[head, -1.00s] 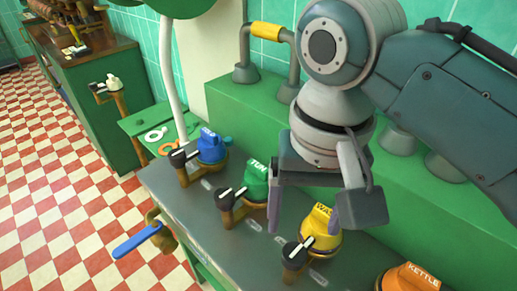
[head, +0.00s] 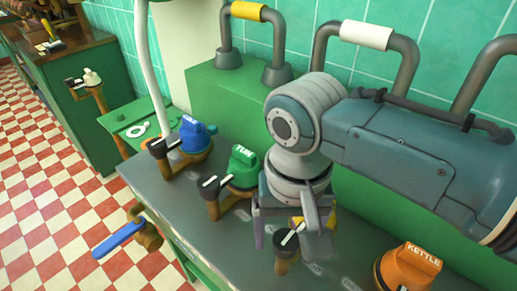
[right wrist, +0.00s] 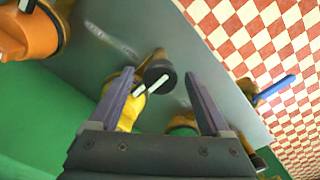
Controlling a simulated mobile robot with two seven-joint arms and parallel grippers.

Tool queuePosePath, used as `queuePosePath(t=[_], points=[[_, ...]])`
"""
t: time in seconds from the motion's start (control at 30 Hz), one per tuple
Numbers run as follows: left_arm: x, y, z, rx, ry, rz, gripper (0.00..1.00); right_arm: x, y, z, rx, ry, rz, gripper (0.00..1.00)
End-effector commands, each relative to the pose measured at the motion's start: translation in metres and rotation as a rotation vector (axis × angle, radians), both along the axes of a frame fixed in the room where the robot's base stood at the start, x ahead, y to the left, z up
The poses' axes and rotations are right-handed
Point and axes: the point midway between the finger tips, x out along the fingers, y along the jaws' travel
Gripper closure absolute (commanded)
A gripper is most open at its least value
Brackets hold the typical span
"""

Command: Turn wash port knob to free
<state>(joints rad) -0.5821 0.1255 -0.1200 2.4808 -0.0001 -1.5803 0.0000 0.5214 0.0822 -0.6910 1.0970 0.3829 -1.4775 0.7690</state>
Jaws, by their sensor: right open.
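The yellow wash knob (head: 330,221) is mostly hidden behind my right gripper (head: 286,230) in the head view; its label is covered now. A black-capped lever with a white line (head: 288,239) sits just in front of it. In the right wrist view, the yellow knob (right wrist: 126,116) shows around the left finger, and the black cap (right wrist: 160,75) lies between the tips of my open right gripper (right wrist: 162,76). The gripper points down over the knob and holds nothing. Whether a finger touches the knob I cannot tell. My left gripper is out of view.
A green TUN knob (head: 242,167) and a blue knob (head: 195,135) stand to the left on the grey panel. An orange KETTLE knob (head: 408,268) stands to the right. A blue-handled valve (head: 118,238) juts from the front edge. Pipes rise behind.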

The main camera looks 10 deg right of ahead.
Motion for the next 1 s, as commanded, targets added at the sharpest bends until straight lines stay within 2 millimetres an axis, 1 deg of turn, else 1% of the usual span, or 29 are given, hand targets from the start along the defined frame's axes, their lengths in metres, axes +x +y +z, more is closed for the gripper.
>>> queuePosePath(t=[0.07, 0.1, 0.8, 1.0], points=[[0.0001, -0.0001, 0.0002, 0.0, 0.0, 0.0, 0.5, 0.0001, 0.0001, 0.0004, 0.0, 0.0, 0.0, 0.19], [0.0002, -0.0001, 0.0003, 0.0, -0.001, 0.001, 0.5, 0.0001, 0.0001, 0.0005, 0.0, 0.0, 0.0, 0.21], [0.0008, -0.0026, 0.0005, -0.01, -0.002, 0.006, 0.5, 0.0, -0.0003, 0.0005, -0.001, 0.0, 0.0, 1.0], [0.0009, -0.0021, 0.0013, -0.009, -0.002, 0.006, 0.5, 0.0, -0.0003, 0.0008, -0.001, 0.0, 0.006, 1.0]])
